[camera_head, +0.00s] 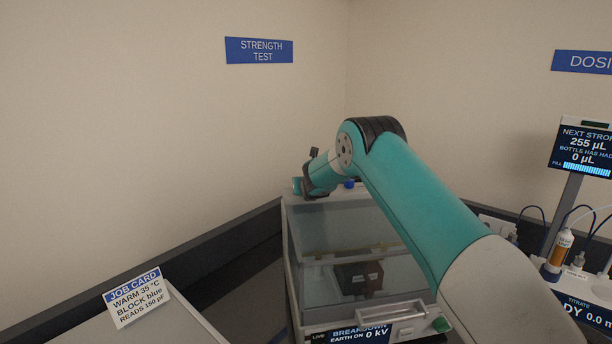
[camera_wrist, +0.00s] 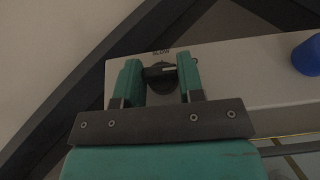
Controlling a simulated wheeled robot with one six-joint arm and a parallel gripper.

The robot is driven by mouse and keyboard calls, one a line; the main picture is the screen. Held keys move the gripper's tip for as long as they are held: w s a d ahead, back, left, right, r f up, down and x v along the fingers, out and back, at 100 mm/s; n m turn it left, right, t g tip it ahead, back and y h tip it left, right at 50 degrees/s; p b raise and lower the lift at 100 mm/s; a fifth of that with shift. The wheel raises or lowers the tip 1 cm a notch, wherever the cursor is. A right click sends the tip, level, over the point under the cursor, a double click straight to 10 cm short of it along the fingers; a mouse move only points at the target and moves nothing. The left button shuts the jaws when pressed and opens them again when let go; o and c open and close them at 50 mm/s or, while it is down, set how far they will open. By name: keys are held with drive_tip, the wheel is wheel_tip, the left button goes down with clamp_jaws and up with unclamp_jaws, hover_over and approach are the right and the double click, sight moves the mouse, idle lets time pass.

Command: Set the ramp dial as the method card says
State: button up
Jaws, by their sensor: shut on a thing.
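The ramp dial (camera_wrist: 160,80) is a dark round knob with a pale pointer mark, on the light top of the test unit. The word SLOW is printed just beyond it; other markings are hidden or too small to read. My gripper (camera_wrist: 159,70) has its two teal fingers on either side of the knob and is shut on it. In the head view my gripper (camera_head: 306,187) is at the back left of the unit's top, and the dial is hidden there. A job card (camera_head: 137,298) reads warm 35 °C, block blue, reads 150 pF; it shows no ramp line.
A blue knob (camera_wrist: 308,55) stands on the same top, right of the dial. The clear-walled test unit (camera_head: 291,255) has a breakdown display (camera_head: 360,334) reading 0 kV. Dosing equipment with a screen (camera_head: 583,148) stands at right. Dark rails line the walls.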

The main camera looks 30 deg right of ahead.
idle(0.4)
drive_tip(key=o, duration=0.9)
drive_tip(key=b+v, duration=0.8)
drive_tip(key=v, duration=0.9)
drive_tip(key=shift+s+r, duration=0.1)
drive_tip(key=shift+s, duration=0.1)
